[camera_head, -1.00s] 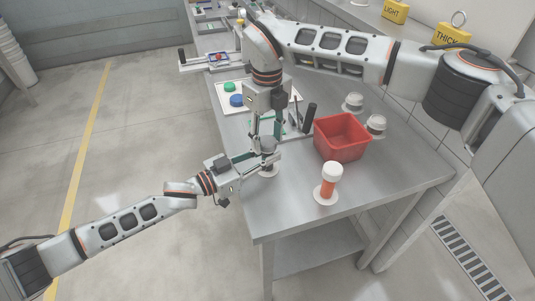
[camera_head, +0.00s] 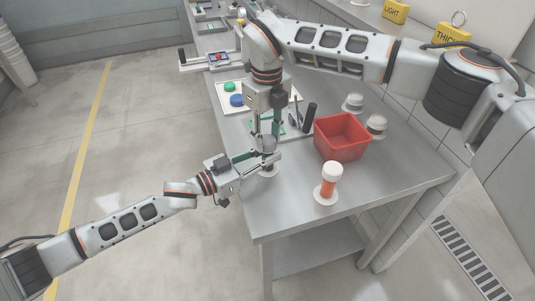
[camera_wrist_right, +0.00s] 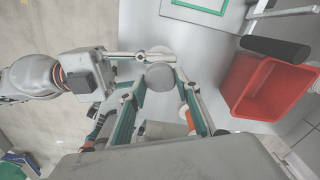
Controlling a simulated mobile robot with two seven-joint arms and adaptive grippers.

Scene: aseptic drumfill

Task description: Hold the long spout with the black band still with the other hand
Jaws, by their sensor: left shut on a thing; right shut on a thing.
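The long spout (camera_head: 268,171) stands upright on the table, its white base showing under the grippers. Most of its body is hidden, and I cannot make out its black band clearly. My left gripper (camera_head: 266,158) reaches in from the left and is shut around the spout. My right gripper (camera_head: 266,142) points down from above and is shut on the grey round cap at the spout's top. In the right wrist view the grey cap (camera_wrist_right: 160,75) lies between the right fingers (camera_wrist_right: 160,88), with the left gripper's fingers (camera_wrist_right: 150,56) close beside it.
A red bin (camera_head: 341,137) stands right of the grippers. A white-capped spout with an orange band (camera_head: 328,186) stands nearer the front. White-topped pieces (camera_head: 353,102) stand behind the bin. A tray with green and blue discs (camera_head: 236,100) is at the back left. The table's front right is clear.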

